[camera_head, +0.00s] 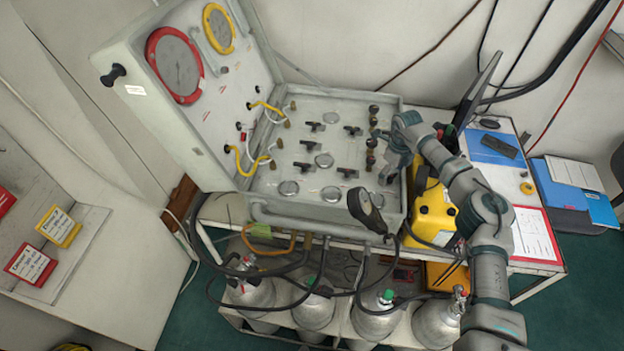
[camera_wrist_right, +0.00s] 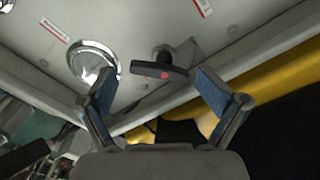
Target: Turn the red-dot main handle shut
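The main handle with the red dot (camera_wrist_right: 160,72) is a short black bar on the grey panel face in the right wrist view. It lies roughly crosswise in that picture, slightly tilted. My right gripper (camera_wrist_right: 155,108) is open, with its two fingers apart on either side below the handle and nothing between the pads. The handle looks apart from both fingers, closer to the right one. In the head view my right gripper (camera_head: 384,150) is over the right edge of the panel (camera_head: 270,208) and hides part of that edge. My left gripper is not in view.
A round chrome gauge (camera_wrist_right: 93,60) sits beside the handle. The panel lid (camera_head: 200,130) stands open with a red-rimmed gauge (camera_head: 174,65). A black round gauge (camera_head: 366,210) sticks up at the front edge. A yellow case (camera_head: 432,212) stands right of the panel; cylinders (camera_head: 314,310) stand below.

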